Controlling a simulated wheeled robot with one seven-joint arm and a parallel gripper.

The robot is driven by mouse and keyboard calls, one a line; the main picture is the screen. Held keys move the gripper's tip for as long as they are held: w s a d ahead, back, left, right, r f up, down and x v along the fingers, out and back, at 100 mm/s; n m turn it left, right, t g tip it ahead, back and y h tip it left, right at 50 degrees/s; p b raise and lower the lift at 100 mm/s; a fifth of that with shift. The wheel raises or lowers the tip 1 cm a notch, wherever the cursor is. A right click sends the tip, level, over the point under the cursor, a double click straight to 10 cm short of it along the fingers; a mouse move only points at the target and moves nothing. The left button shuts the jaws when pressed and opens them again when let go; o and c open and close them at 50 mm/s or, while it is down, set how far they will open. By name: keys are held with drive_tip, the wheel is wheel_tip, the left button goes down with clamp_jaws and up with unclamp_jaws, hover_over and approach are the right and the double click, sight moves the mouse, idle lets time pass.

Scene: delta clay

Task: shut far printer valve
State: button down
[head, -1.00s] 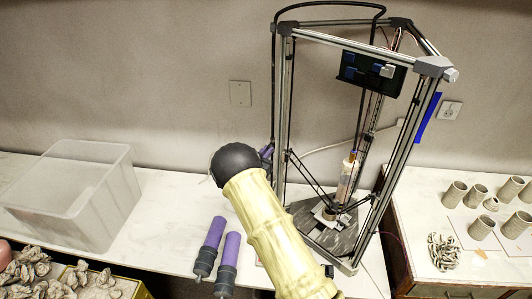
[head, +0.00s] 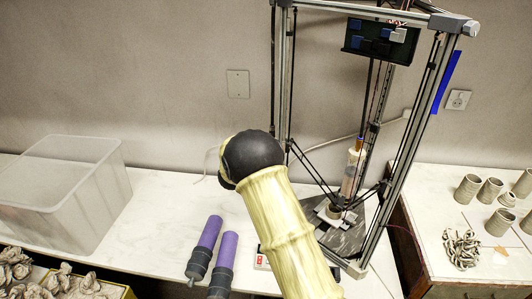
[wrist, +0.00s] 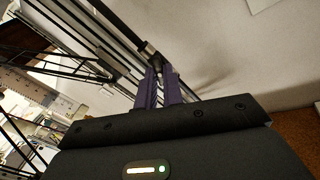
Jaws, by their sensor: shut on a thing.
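The delta clay printer (head: 453,23) stands on the white table, a tall metal frame with a clay tube (head: 353,165) inside. In the wrist view, the two purple fingers of my gripper (wrist: 158,86) are close together beside the printer's metal rails (wrist: 118,36). They are shut on a small dark fitting, the printer valve (wrist: 154,63), at their tips. The valve's handle angle cannot be made out. In the head view my pale arm and its black joint hide the gripper and the valve.
A clear plastic bin (head: 62,200) stands at the left. Two purple-and-grey cylinders (head: 208,240) lie on the white table (head: 150,225) left of my arm. A second table (head: 428,210) at the right holds several clay cups (head: 467,189). The wall is close behind the printer.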

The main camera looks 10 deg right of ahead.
drive_tip(key=m+b, duration=0.4)
drive_tip(key=b, duration=0.2)
drive_tip(key=m+b, duration=0.4)
drive_tip(key=b, duration=0.3)
drive_tip(key=f+m+b, duration=0.1)
drive_tip(key=m+b, duration=0.2)
drive_tip(key=b, duration=0.3)
drive_tip(key=shift+s+m, duration=0.1)
drive_tip(key=shift+m, duration=0.3)
drive_tip(key=shift+r+b, duration=0.1)
drive_tip(key=shift+b, duration=0.2)
drive_tip(key=c, duration=1.7)
unclamp_jaws()
drive_tip(key=shift+o, duration=0.8)
drive_tip(key=shift+r, duration=0.2)
